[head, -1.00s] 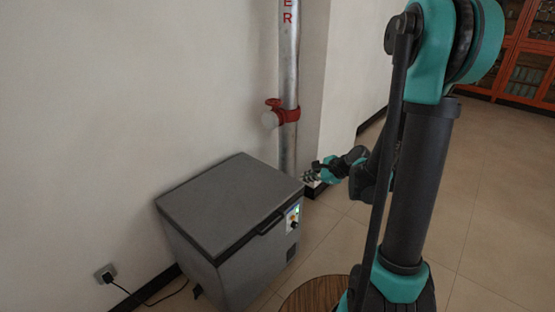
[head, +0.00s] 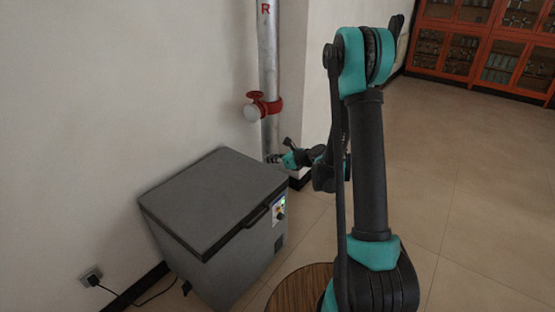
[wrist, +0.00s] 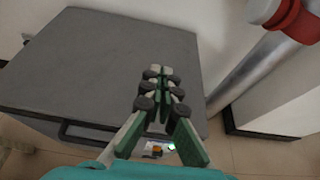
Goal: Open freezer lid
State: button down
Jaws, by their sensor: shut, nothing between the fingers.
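The grey chest freezer (head: 232,268) stands against the wall at left in the head view. Its flat lid (head: 210,200) is down and lies level on the body. A dark handle (head: 256,215) sits on the lid's front edge; it also shows in the wrist view (wrist: 85,131). My gripper (head: 273,158) appears near the lid's far right corner in the head view, apart from the handle. In the wrist view my gripper (wrist: 160,72) has its fingers together and empty, in front of the lid (wrist: 75,60). I cannot tell its exact height above the lid.
A silver pipe (head: 268,60) with a red fitting (head: 266,104) rises behind the freezer. A wall outlet (head: 91,277) with a black cord is at lower left. Orange cabinets (head: 478,45) stand far right. The tiled floor (head: 460,180) at right is clear.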

jog(key=shift+w+a+r, duration=0.35)
jog(key=shift+w+a, duration=0.15)
jog(key=shift+a, duration=0.15)
jog(key=shift+w+a+r, duration=0.35)
jog(key=shift+w+a, duration=0.15)
jog(key=shift+a, duration=0.2)
jog(key=shift+w+a+r, duration=0.35)
jog(key=shift+w+a, duration=0.15)
jog(key=shift+a, duration=0.15)
jog(key=shift+f, duration=0.15)
